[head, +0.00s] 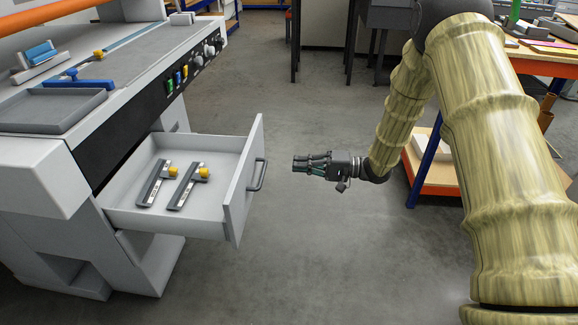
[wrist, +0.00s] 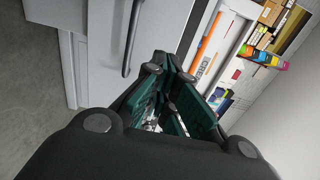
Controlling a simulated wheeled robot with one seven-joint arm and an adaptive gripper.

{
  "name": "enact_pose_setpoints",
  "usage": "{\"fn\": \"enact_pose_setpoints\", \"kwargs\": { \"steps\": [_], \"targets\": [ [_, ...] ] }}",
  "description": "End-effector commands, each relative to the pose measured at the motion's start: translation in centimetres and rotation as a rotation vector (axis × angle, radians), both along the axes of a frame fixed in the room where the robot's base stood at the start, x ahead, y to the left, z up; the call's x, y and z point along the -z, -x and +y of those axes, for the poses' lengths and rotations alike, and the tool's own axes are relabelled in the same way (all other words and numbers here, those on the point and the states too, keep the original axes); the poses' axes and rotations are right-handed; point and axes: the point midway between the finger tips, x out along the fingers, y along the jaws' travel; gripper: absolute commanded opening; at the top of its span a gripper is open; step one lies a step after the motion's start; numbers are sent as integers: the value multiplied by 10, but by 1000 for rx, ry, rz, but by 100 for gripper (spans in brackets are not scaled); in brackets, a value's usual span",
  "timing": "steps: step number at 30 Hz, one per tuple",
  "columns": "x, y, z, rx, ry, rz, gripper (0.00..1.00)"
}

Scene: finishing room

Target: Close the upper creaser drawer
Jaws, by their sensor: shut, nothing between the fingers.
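The upper creaser drawer (head: 190,211) is pulled out from the grey-white creaser (head: 72,195) on the left in the head view. Its front panel (head: 241,185) faces right and carries a dark bar handle (head: 257,175). Two dark tools with yellow knobs (head: 184,186) lie inside the drawer. My gripper (head: 296,163) is shut and empty, level with the handle and a short gap to its right, pointing at the drawer front. In the wrist view the handle (wrist: 131,40) shows above and left of my fingers (wrist: 163,65), on the pale front panel (wrist: 105,40).
A grey tray (head: 50,108) and blue tools (head: 78,82) lie on the creaser top. A workbench with an orange edge (head: 545,68) stands at the right, behind my arm. The grey floor (head: 310,250) around the drawer front is clear.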

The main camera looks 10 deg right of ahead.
Motion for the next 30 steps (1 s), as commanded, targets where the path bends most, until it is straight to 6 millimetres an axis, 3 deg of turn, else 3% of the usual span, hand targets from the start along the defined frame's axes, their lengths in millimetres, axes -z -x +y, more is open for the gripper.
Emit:
{"fn": "enact_pose_setpoints", "kwargs": {
  "steps": [18, 24, 30],
  "targets": [
    [2, -25, 96, 0, 0, -1, 0],
    [1, -30, 115, 0, 0, -1, 0],
    [1, -32, 121, 2, 0, -1, 0]
  ]
}}
